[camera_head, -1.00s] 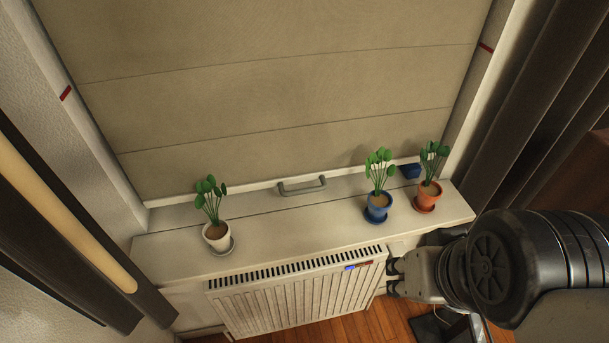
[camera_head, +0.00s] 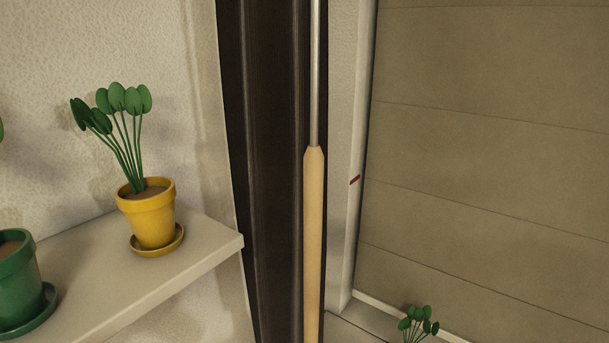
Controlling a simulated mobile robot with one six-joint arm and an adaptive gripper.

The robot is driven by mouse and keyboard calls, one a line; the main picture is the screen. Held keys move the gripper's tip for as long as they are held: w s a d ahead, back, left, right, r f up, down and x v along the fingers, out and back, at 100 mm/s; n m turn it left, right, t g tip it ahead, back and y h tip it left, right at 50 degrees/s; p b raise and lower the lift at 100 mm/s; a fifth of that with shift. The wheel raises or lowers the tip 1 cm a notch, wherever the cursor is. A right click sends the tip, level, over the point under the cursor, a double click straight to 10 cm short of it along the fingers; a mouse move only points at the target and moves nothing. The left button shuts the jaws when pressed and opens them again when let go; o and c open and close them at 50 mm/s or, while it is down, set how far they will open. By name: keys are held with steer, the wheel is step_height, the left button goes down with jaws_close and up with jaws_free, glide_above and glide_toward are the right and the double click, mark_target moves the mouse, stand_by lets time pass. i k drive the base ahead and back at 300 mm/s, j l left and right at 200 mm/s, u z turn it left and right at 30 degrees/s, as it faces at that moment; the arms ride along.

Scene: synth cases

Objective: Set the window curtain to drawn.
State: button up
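A dark brown curtain (camera_head: 263,150) hangs gathered in a narrow bunch at the left side of the window. A wand hangs upright in front of it, with a thin metal rod (camera_head: 316,70) and a pale wooden handle (camera_head: 314,240). The wand's top and bottom are out of view. A beige blind (camera_head: 480,150) in horizontal sections covers the visible part of the window opening, right of the curtain. My gripper is not in this view.
A wall shelf (camera_head: 190,262) left of the curtain holds a yellow pot (camera_head: 150,222) and a green pot (camera_head: 18,285). A small plant (camera_head: 418,322) shows low by the blind. A red mark (camera_head: 354,180) is on the window's side wall.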

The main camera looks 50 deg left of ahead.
mark_target(311, 157)
steer(key=k+l+u, duration=0.1)
steer(key=u, duration=1.85)
steer(key=k+l+z, duration=0.1)
steer(key=l+z, duration=0.15)
steer(key=l, duration=0.2)
